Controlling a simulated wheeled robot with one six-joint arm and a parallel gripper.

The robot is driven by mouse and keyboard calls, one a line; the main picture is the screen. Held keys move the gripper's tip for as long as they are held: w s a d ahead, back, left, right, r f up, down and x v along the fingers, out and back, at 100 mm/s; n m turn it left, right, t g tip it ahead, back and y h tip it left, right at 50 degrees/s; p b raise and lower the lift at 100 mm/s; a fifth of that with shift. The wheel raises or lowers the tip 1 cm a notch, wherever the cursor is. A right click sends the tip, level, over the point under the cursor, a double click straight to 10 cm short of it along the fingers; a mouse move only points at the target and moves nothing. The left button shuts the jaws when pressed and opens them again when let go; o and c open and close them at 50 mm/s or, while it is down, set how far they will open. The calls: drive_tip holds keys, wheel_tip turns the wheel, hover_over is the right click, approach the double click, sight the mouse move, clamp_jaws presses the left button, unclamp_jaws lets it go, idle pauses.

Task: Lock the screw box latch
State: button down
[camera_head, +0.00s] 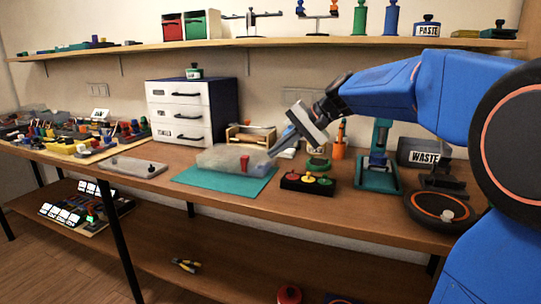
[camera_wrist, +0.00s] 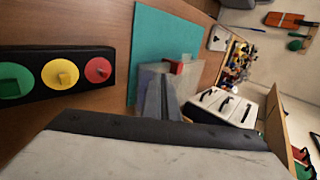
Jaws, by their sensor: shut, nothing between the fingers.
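The screw box (camera_head: 222,158) is a translucent grey box lying on a teal mat (camera_head: 212,184) on the workbench. Its red latch (camera_head: 245,164) is on the front side near the right end, and it also shows in the wrist view (camera_wrist: 177,67). I cannot tell from the latch's look whether it is locked. My gripper (camera_head: 271,154) is shut and empty, pointing down and left at the box's right end. In the wrist view my fingers (camera_wrist: 158,84) overlap the box (camera_wrist: 190,74) and hide part of it. I cannot tell if they touch it.
A black panel (camera_head: 296,184) with red, yellow and green knobs sits right of the mat. A white drawer unit (camera_head: 176,117) and a small wooden rack (camera_head: 251,136) stand behind the box. A teal press-like stand (camera_head: 377,180) is further right. The mat's front is clear.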

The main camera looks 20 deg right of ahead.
drive_tip(key=v, duration=0.7)
drive_tip(key=shift+s+a+f, duration=0.1)
drive_tip(key=s+a+f+n+g+h, duration=0.1)
drive_tip(key=s+a+f, duration=0.1)
drive_tip(key=s+f, duration=0.45)
drive_tip(key=s+a+f+g+h, duration=0.1)
drive_tip(key=s+a+f, duration=0.15)
drive_tip(key=s, duration=0.75)
drive_tip(key=s+d+f+n+h, duration=0.2)
drive_tip(key=s+d+f+h, duration=0.1)
drive_tip(key=s+f, duration=0.4)
drive_tip(key=s+d+f+n+t+h, duration=0.1)
drive_tip(key=s+d+f+n+h, duration=0.1)
drive_tip(key=s+f, duration=0.5)
wheel_tip(320, 180, down, 2)
drive_tip(key=shift+s+d+f+n+t+h, duration=0.3)
drive_tip(key=shift+d+n+h, duration=0.1)
drive_tip(key=shift+d+n, duration=0.55)
drive_tip(key=shift+d, duration=0.1)
